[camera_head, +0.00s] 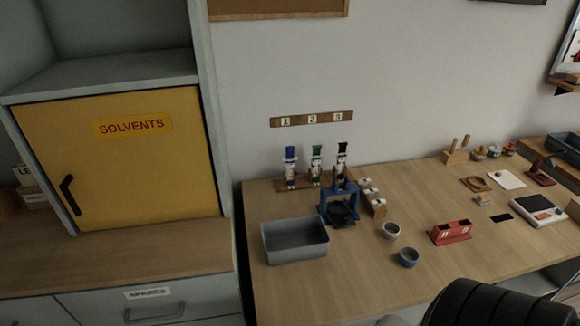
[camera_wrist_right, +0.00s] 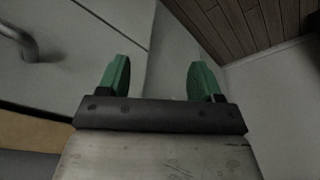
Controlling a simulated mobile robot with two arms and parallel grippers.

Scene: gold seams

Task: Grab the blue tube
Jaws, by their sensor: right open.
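I cannot make out a blue tube for sure in the head view. Blue things on the wooden desk (camera_head: 340,275) are a figure with a blue hat (camera_head: 290,166), a blue stand (camera_head: 338,204) holding a dark bowl, and a small blue cup (camera_head: 409,257). My right gripper (camera_wrist_right: 158,78) shows in the right wrist view with its two green fingers wide apart and nothing between them. It is away from the desk items, near pale panels and a metal handle. My left gripper is not in view.
A grey bin (camera_head: 295,241) stands at the desk's left. A red two-slot holder (camera_head: 451,232), a grey cup (camera_head: 391,230) and a white scale (camera_head: 539,211) are to the right. A yellow solvents cabinet (camera_head: 120,160) is at left. A black ribbed shape (camera_head: 490,305) covers the near right.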

